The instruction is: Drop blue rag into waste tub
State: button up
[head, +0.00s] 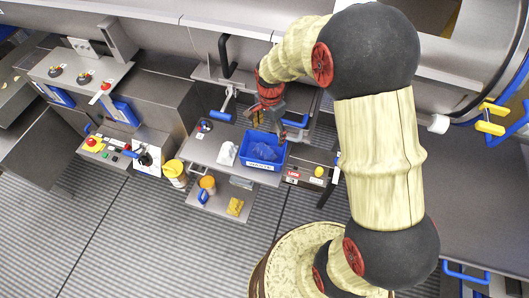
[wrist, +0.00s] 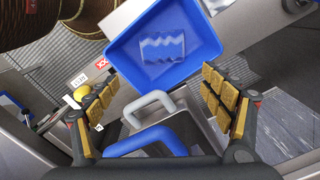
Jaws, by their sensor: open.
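The blue waste tub (head: 262,163) stands at the right end of a grey shelf, with a white label on its front. A crumpled lighter-blue rag (head: 264,150) lies inside it. In the wrist view the tub (wrist: 122,52) is ahead of the fingers, and the rag (wrist: 163,47) shows on its floor with a pale zigzag band. My gripper (head: 269,128) is above the tub at its back side. In the wrist view my gripper (wrist: 161,98) has its fingers wide apart with nothing between them. No rag touches the fingers.
A lower shelf holds an orange-topped container (head: 207,184) and a yellow sponge (head: 235,206). A yellow container (head: 174,170) stands further left. A red-labelled panel with a yellow knob (head: 319,171) is right of the tub.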

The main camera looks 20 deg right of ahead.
jog(key=shift+r, duration=0.1)
notch_tip(320, 180, up, 12)
dwell(0.5)
dwell(0.4)
jog(key=s+r+n+t+b, duration=0.2)
jog(key=s+n, duration=0.4)
jog(key=s, duration=0.5)
jog(key=s+r+n+t+b, duration=0.3)
jog(key=s+n, duration=0.4)
jog(key=s, duration=0.4)
jog(key=shift+s+a+r+t+b, duration=0.2)
jog(key=shift+r+t+b, duration=0.1)
jog(key=shift+r+b, duration=0.75)
jog(key=shift+w+f, duration=0.1)
jog(key=shift+c, duration=0.8)
